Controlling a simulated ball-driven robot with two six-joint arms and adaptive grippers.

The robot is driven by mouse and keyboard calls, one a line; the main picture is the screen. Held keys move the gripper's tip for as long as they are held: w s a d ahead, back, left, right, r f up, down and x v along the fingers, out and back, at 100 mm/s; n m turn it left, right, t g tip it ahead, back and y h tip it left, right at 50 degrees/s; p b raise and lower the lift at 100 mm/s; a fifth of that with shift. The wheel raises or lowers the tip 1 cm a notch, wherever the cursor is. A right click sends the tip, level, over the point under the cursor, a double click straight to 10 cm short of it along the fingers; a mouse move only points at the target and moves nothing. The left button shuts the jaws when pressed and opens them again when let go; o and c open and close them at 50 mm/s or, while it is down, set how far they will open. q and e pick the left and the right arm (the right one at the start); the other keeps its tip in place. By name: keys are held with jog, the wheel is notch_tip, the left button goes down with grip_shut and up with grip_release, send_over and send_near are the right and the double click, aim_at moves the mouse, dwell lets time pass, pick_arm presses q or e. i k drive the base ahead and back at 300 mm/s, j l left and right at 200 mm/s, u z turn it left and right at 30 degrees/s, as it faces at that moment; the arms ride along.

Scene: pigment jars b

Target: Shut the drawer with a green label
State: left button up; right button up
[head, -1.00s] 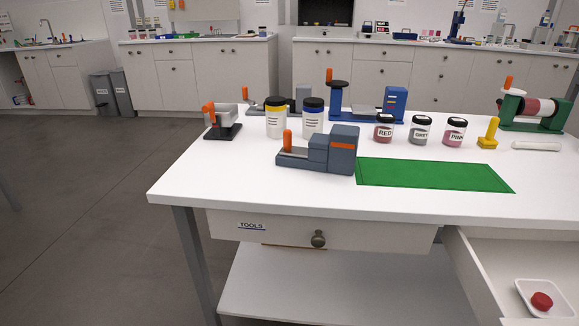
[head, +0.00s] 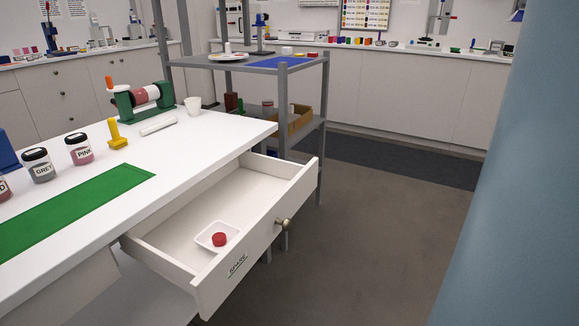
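A white drawer (head: 272,239) stands pulled open from the right part of the white table (head: 95,200). Its front has a round metal knob (head: 283,223) and a small label (head: 238,266) with dark lettering, perhaps SPARE. The label's colour is too small to tell; I see no clear green on it. Inside the drawer lies a small white dish (head: 203,239) with a red round piece (head: 219,240) in it. The rest of the drawer floor is bare. Neither of my grippers is in view.
On the table are a green mat (head: 75,208), jars including GREY (head: 39,166) and PINK (head: 79,150), a yellow stamp-like piece (head: 117,135) and a white cup (head: 193,107). A grey shelf rack (head: 322,130) stands behind the drawer. A blue upright surface (head: 510,190) fills the right. Floor before the drawer is clear.

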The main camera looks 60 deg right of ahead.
aim_at(259, 194)
jog(key=z, duration=1.8)
